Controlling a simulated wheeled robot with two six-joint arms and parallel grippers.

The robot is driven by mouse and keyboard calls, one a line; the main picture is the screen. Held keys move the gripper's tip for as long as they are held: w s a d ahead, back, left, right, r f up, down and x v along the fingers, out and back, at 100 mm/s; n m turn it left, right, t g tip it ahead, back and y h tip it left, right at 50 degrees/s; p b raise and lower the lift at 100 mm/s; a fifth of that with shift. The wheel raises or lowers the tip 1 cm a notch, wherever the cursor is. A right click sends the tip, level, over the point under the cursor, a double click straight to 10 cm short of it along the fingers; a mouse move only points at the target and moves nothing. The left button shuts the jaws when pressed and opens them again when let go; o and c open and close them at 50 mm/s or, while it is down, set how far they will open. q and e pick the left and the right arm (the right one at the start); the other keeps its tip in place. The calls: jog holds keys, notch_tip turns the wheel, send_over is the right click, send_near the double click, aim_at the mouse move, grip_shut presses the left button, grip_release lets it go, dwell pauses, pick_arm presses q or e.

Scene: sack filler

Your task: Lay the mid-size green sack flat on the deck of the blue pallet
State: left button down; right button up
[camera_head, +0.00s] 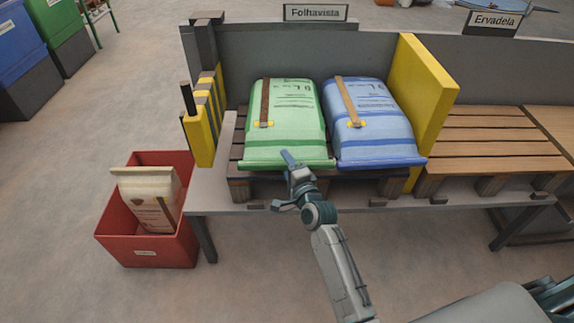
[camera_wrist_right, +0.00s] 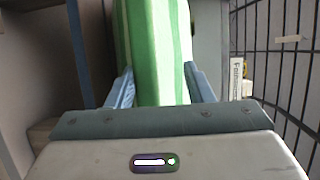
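A green sack (camera_head: 284,118) with a brown strap lies on a dark wooden pallet (camera_head: 239,186) on the grey bench, left of a blue sack. No blue pallet shows in either view. My right gripper (camera_head: 289,165) is at the green sack's front edge. In the right wrist view, its two blue-grey fingers (camera_wrist_right: 160,88) stand apart, with the green and white striped sack (camera_wrist_right: 158,45) between or just beyond them. I cannot tell whether they touch it. My left gripper is out of view.
The blue sack (camera_head: 369,120) lies close beside the green one. A yellow panel (camera_head: 425,95) separates it from an empty brown slatted pallet (camera_head: 490,145). A red bin (camera_head: 160,240) with a cream sack (camera_head: 148,192) stands on the floor at left. Yellow-black posts (camera_head: 203,125) flank the bench's left end.

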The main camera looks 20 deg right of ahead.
jog(key=shift+f, duration=0.2)
jog(key=s+d, duration=0.1)
jog(key=s, duration=0.9)
jog(key=shift+s+r, duration=0.4)
jog(key=shift+d, duration=0.1)
